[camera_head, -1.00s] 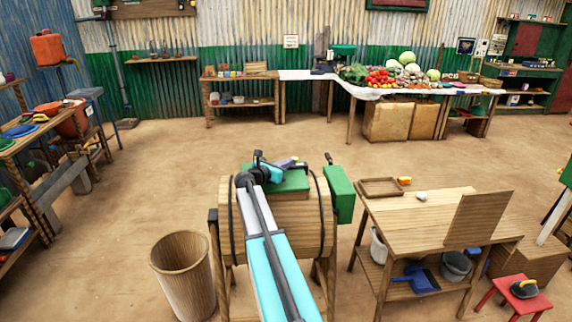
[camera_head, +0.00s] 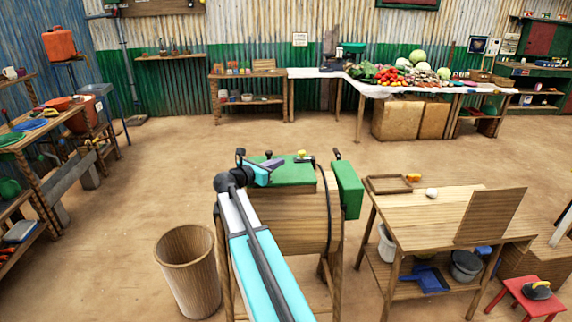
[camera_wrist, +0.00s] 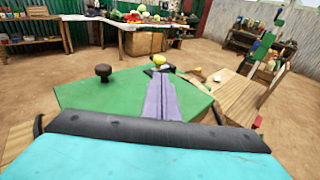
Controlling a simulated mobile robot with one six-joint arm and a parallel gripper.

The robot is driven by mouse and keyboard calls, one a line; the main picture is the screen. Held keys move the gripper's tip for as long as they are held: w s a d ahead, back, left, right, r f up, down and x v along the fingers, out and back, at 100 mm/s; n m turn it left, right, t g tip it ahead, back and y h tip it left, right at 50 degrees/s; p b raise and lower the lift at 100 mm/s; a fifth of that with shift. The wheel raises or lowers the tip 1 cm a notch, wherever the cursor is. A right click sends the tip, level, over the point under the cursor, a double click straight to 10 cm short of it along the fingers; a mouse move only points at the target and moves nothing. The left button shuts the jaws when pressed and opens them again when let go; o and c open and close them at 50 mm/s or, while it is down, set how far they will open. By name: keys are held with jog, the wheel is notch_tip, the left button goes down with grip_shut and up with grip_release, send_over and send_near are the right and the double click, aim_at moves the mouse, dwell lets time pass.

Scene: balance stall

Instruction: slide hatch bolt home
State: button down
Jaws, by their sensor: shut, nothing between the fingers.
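The green hatch (camera_head: 290,182) lies on top of a wooden drum (camera_head: 290,232) and fills the middle of the wrist view (camera_wrist: 85,97). A dark knob (camera_wrist: 103,71) stands on its left part. A yellow knob (camera_wrist: 159,60) on a dark base, seemingly the bolt's handle, is at the hatch's far edge; it also shows in the head view (camera_head: 301,154). My gripper (camera_wrist: 164,78) has its purple fingers shut and empty, over the hatch. In the wrist picture the fingertips are just below the yellow knob; contact cannot be told. The bolt's socket is not clearly visible.
A green box (camera_head: 347,188) is at the drum's right end. A wooden bin (camera_head: 187,268) stands at left. A wooden table (camera_head: 425,207) with a tray (camera_head: 389,184) stands at right. Open floor lies behind the drum.

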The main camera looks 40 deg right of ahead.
jog(key=shift+b+v, duration=0.3)
jog(key=shift+v, duration=1.15)
